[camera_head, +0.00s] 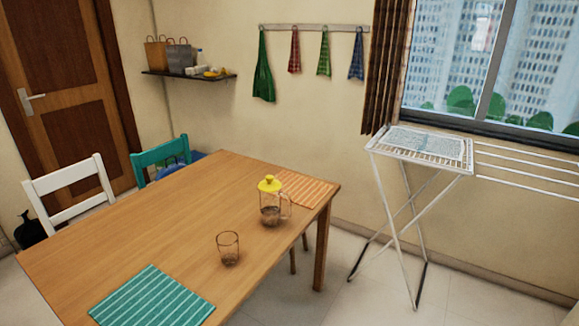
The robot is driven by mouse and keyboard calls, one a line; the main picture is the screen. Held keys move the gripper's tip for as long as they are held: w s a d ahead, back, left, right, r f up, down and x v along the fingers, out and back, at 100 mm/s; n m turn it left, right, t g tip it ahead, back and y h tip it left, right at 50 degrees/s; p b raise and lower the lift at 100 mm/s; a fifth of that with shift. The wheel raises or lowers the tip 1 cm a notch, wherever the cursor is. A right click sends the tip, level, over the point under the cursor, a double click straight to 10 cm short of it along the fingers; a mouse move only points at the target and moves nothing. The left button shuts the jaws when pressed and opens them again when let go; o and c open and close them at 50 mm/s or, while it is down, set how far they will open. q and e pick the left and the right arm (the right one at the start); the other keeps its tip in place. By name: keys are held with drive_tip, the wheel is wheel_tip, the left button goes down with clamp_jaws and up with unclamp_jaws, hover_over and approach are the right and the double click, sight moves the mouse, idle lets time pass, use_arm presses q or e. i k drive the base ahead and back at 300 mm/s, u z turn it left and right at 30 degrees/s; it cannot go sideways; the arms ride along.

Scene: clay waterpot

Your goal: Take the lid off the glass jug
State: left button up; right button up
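The glass jug (270,212) stands upright on the wooden table near its far right corner, beside the orange striped mat. It holds some dark liquid or contents low down, and its handle points right. The yellow lid (269,184) with a knob sits on top of the jug. Neither of my grippers shows in the head view.
A drinking glass (228,248) stands on the table (165,220) in front of the jug. An orange striped mat (305,188) and a teal striped mat (150,298) lie on it. White (72,190) and teal (160,155) chairs stand left; a drying rack (420,150) stands right.

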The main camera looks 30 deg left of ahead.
sight(270, 185)
drive_tip(key=i, duration=3.15)
drive_tip(key=u, duration=2.5)
